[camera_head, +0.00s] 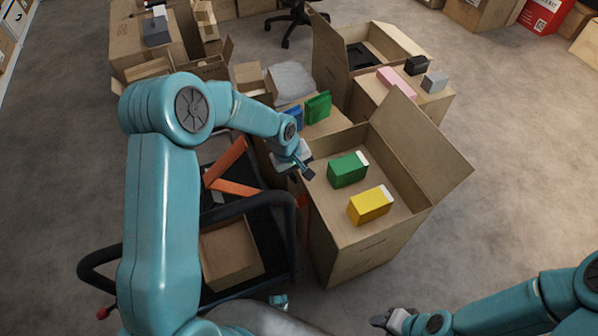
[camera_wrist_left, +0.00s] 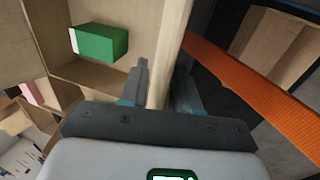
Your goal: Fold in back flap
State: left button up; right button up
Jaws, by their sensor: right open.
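An open brown carton (camera_head: 352,252) stands at centre right in the head view. A large flap (camera_head: 425,150) stands up and leans outward along its far right side. My left gripper (camera_head: 305,172) is at the carton's left rim. In the left wrist view my left gripper (camera_wrist_left: 162,85) has one finger on each side of a thin cardboard edge (camera_wrist_left: 168,50); I cannot tell whether they press on it. My right gripper (camera_head: 388,320) is open at the bottom of the head view, apart from the carton.
A green box (camera_head: 347,170) and a yellow box (camera_head: 370,205) lie in the carton; the green one also shows in the left wrist view (camera_wrist_left: 100,44). A black cart (camera_head: 262,225) with an orange bar (camera_head: 232,188) stands at left. More cartons stand behind. Floor is clear at right.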

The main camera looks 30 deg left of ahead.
pick_arm(q)
grip_shut()
dwell(1.4)
